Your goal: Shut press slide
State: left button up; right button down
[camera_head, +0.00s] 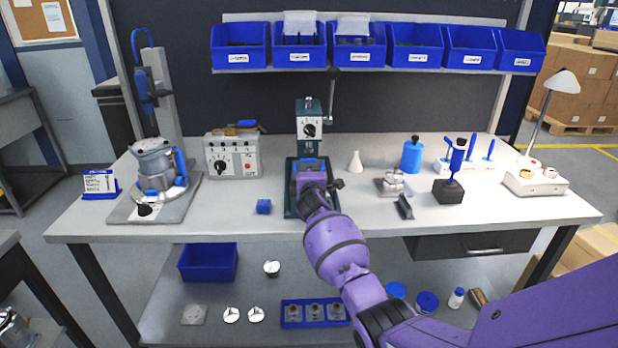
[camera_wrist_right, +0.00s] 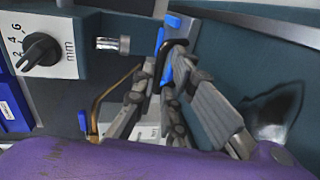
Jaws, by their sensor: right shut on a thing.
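The press (camera_head: 310,125), a dark teal machine with a black dial and a lever, stands at the middle back of the bench on a dark green base. My right gripper (camera_head: 316,190) is low in front of it, over the base. In the right wrist view, the press dial panel (camera_wrist_right: 45,45) is at upper left. The fingers cover much of the handle. The slide itself is mostly hidden by my gripper and arm. My left gripper is not in view.
A white flask (camera_head: 356,161), a blue bottle (camera_head: 411,155) and a metal part (camera_head: 394,184) are to the right. Blue bins (camera_head: 415,48) hang above. The front left bench is mostly clear.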

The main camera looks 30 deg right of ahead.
jog(key=c, duration=1.9)
grip_release()
jog(key=shift+w+d+r, duration=0.15)
jog(key=shift+w+r, duration=0.1)
jog(key=shift+r, duration=0.5)
jog(key=shift+o, duration=0.2)
jog(key=shift+f, duration=0.1)
jog(key=shift+f, duration=0.25)
jog(key=shift+s, duration=0.15)
jog(key=v, duration=1.2)
jog(key=shift+f, duration=0.2)
